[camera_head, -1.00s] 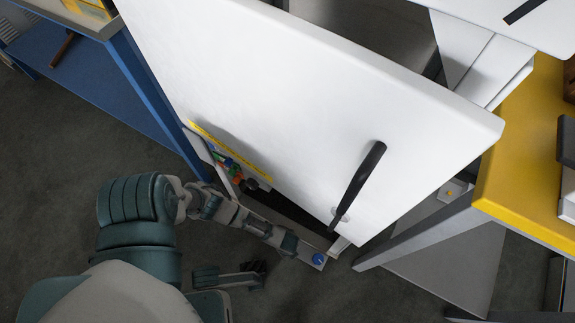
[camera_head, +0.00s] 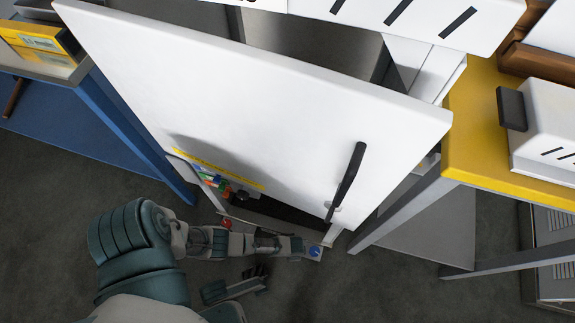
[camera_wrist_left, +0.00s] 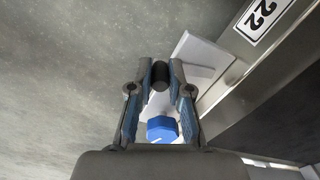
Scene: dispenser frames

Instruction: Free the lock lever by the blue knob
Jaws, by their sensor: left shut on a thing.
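The blue knob (camera_head: 314,251) sits on a pale plate low at the foot of the white panel. In the left wrist view the blue knob (camera_wrist_left: 161,129) shows between my fingers, nearer the palm than the fingertips. My left gripper (camera_head: 296,247) reaches it from the left, low down. In the wrist view my left gripper (camera_wrist_left: 161,74) has its fingertips against both sides of a short dark cylinder (camera_wrist_left: 160,76) above a pale bracket. The lock lever cannot be told apart clearly. My right gripper (camera_head: 258,278) appears low in the head view, apart from the fixture; its finger gap is unclear.
A large white panel (camera_head: 270,95) with a black handle (camera_head: 346,180) overhangs the knob. Blue frame (camera_head: 125,125) stands left and a yellow-topped table (camera_head: 470,125) right. A metal wall with a "22" label (camera_wrist_left: 262,18) is close beside the gripper. Floor is clear at lower left.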

